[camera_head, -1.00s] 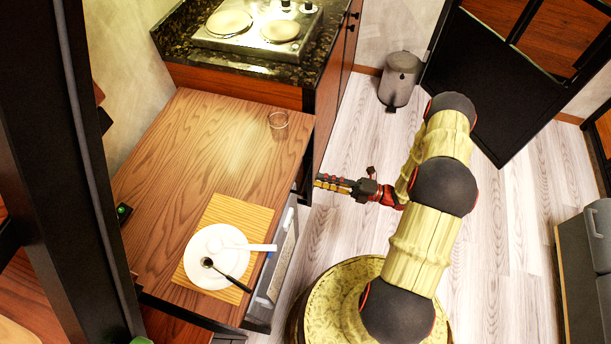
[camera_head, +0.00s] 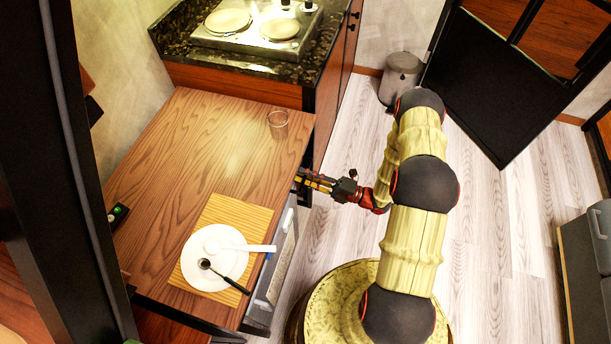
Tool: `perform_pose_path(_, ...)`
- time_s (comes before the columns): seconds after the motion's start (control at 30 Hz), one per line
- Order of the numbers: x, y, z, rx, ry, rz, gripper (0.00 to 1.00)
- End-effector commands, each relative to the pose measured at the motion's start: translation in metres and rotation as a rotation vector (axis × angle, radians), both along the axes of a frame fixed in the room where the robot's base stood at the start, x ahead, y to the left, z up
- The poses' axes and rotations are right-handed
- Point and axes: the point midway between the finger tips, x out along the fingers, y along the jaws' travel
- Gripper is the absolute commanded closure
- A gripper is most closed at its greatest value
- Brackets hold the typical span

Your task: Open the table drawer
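The wooden table (camera_head: 190,150) fills the left middle of the head view. Below its right edge, a grey drawer (camera_head: 282,262) sticks out a little past the tabletop, with pale items or surfaces showing inside. My gripper (camera_head: 300,178) is at the table's right edge, near the drawer's far end, pointing left. Its fingertips are close to or just under the edge; I cannot tell whether they touch the drawer. The finger gap is too small to read. No drawer handle can be made out.
A clear glass (camera_head: 278,124) stands near the table's far right corner. A white plate (camera_head: 214,257) with utensils lies on a bamboo mat (camera_head: 245,214). A counter with a hob (camera_head: 257,25) adjoins the far end.

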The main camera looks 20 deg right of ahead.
Motion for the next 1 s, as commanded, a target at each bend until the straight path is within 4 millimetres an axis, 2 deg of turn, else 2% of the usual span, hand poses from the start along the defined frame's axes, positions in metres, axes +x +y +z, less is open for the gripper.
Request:
perform_pose_path(0.17,0.0,0.0,0.0003,0.0,0.0,0.0,0.77)
perform_pose_path(0.6,-0.0001,0.0,0.0001,0.0,0.0,0.0,1.0)
perform_pose_path(1.0,-0.0002,0.0,-0.0003,-0.001,0.001,0.0,1.0)
